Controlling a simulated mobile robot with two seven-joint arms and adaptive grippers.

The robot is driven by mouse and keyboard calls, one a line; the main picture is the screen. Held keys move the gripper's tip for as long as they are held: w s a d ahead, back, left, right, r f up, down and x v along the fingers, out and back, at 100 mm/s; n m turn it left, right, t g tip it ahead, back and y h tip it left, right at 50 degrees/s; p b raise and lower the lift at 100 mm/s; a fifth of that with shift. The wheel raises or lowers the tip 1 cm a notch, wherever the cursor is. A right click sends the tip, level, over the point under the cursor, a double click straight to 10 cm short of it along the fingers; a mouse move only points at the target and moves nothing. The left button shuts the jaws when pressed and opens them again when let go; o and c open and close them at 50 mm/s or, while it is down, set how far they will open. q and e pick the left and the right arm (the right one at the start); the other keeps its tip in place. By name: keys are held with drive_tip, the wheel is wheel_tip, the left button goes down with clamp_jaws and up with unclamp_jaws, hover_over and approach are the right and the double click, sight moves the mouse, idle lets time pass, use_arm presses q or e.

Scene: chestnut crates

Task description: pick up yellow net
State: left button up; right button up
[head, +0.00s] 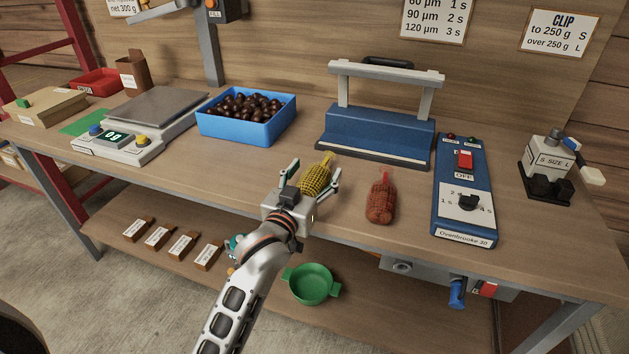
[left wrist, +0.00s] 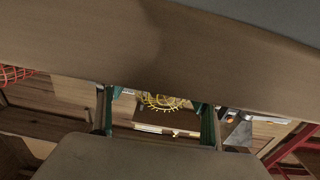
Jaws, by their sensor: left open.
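The yellow net (head: 316,178) is a filled mesh bag with a gathered top, lying on the workbench near its front edge. My left gripper (head: 313,174) is open at the net, with one finger on each side of it. The jaws do not appear closed on it. In the left wrist view the yellow mesh (left wrist: 163,101) shows between the two green-tipped fingers (left wrist: 160,112); part of the net is hidden there. My right gripper is not in view.
A red net (head: 381,200) lies close to the right. Behind stands a blue sealer (head: 375,135); farther right is a control box (head: 465,190). A blue bin (head: 240,126) of chestnuts and a scale (head: 150,115) stand left. A green bowl (head: 311,284) is on the lower shelf.

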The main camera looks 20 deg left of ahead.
use_arm(q)
drive_tip(key=c, duration=1.4)
drive_tip(key=shift+o, duration=0.2)
drive_tip(key=shift+r, duration=0.15)
